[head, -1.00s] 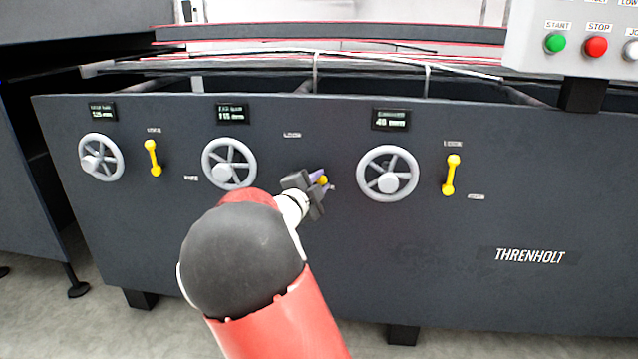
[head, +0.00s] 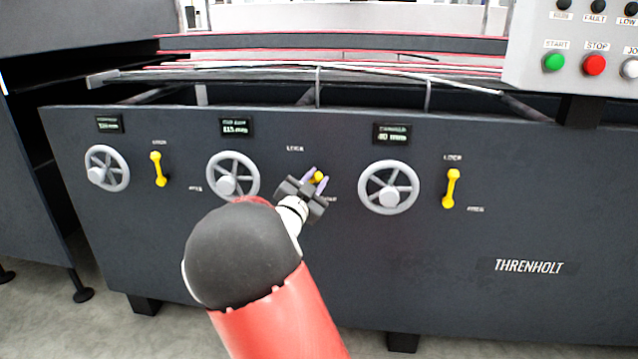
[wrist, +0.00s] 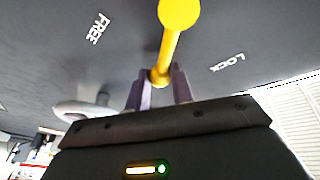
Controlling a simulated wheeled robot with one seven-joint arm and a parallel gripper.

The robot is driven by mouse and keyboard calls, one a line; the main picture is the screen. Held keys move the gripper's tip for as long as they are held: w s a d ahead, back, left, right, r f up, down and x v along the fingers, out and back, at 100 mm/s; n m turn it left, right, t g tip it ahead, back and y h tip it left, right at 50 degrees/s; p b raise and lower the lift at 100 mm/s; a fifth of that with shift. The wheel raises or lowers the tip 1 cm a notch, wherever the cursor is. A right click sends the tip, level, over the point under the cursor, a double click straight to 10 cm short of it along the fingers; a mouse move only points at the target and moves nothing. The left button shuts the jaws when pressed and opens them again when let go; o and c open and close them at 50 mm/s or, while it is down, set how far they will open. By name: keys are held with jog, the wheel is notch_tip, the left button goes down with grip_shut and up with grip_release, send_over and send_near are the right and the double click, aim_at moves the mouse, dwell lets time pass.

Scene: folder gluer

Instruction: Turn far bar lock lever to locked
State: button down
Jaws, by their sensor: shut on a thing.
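The far bar lock lever (head: 318,177) is the yellow lever at the middle station, right of the middle handwheel; most of it is hidden by my gripper in the head view. My gripper (head: 313,179) is shut on it. In the wrist view the yellow lever (wrist: 172,42) runs between the purple fingers of my gripper (wrist: 160,88), its round knob at the top edge. In the head view a LOCK label (head: 295,148) is above the gripper.
Handwheels stand at left (head: 107,168), middle (head: 233,176) and right (head: 388,187). Other yellow levers, at left (head: 158,169) and right (head: 452,188), stand near upright. A button panel (head: 590,45) overhangs at upper right. The panel front below is clear.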

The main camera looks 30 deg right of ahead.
jog(key=n, duration=0.1)
jog(key=a+r+n+t, duration=0.1)
jog(key=n, duration=0.1)
jog(key=shift+w+r+n+t+p, duration=0.2)
jog(key=shift+w+n+t+p, duration=0.1)
jog(key=shift+w, duration=0.05)
jog(key=n, duration=0.1)
jog(key=a+n, duration=0.1)
jog(key=n+t, duration=0.1)
jog(key=shift+w+a+r+n+y, duration=0.15)
jog(key=shift+w+r+n+y, duration=0.15)
jog(key=shift+w+r, duration=0.1)
jog(key=n, duration=0.1)
jog(key=a+n+t+y, duration=0.1)
jog(key=w+n, duration=0.1)
jog(key=n, duration=0.1)
jog(key=shift+a+r+t+y+p, duration=0.25)
jog(key=shift+t+y+p, duration=0.05)
jog(key=shift+t+p, duration=0.1)
jog(key=shift+w+a+n+t+y, duration=0.2)
jog(key=shift+a+n, duration=0.05)
jog(key=shift+n, duration=0.5)
jog(key=shift+w+a+n+t+y, duration=0.15)
jog(key=shift+a+n+t+y, duration=0.1)
jog(key=shift+n, duration=0.5)
jog(key=c, duration=1.2)
grip_release()
